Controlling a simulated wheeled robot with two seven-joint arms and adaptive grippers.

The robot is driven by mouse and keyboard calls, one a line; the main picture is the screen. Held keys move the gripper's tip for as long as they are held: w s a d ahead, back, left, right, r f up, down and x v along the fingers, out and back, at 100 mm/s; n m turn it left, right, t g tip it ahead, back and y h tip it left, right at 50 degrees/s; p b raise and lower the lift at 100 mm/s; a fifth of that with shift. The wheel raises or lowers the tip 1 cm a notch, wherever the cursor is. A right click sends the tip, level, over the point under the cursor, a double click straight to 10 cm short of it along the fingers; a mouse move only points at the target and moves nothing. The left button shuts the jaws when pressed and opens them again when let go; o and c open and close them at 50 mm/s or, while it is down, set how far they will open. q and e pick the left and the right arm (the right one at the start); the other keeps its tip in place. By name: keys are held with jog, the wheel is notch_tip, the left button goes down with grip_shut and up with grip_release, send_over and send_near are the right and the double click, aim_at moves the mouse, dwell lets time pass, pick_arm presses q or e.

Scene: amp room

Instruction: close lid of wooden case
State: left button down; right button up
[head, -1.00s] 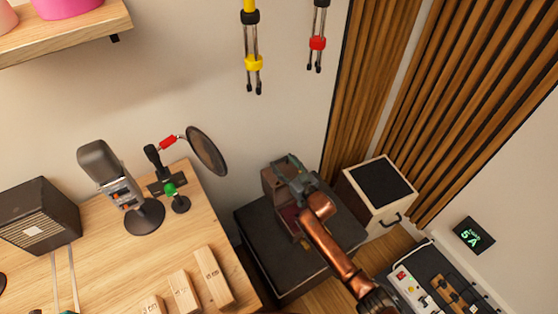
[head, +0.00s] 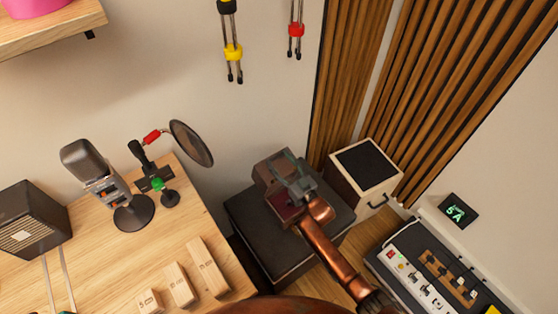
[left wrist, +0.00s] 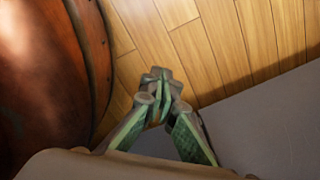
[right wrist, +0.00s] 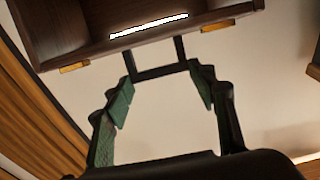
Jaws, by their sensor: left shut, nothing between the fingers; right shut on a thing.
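The dark brown wooden case (head: 268,172) stands open on a black box, with reddish lining (head: 284,207) showing inside. Its lid is raised. In the right wrist view the wooden case (right wrist: 70,28) crosses the top, with brass fittings and a black bracket-shaped handle below its edge. My right gripper (head: 287,168) is at the case's raised part and hides some of it. In the right wrist view its green-padded fingers (right wrist: 160,98) stand around the handle; the exact contact is unclear. My left gripper (left wrist: 160,82) is shut and empty, seen only in the left wrist view.
The black box (head: 250,220) supports the case. The desk (head: 110,250) with a microphone (head: 105,180), pop filter and wooden blocks lies left. A control panel (head: 430,270) is at lower right.

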jog(key=shift+f, duration=0.4)
jog(key=o, duration=1.7)
jog(key=shift+r, duration=0.15)
jog(key=v, duration=1.2)
jog(key=shift+r, duration=0.1)
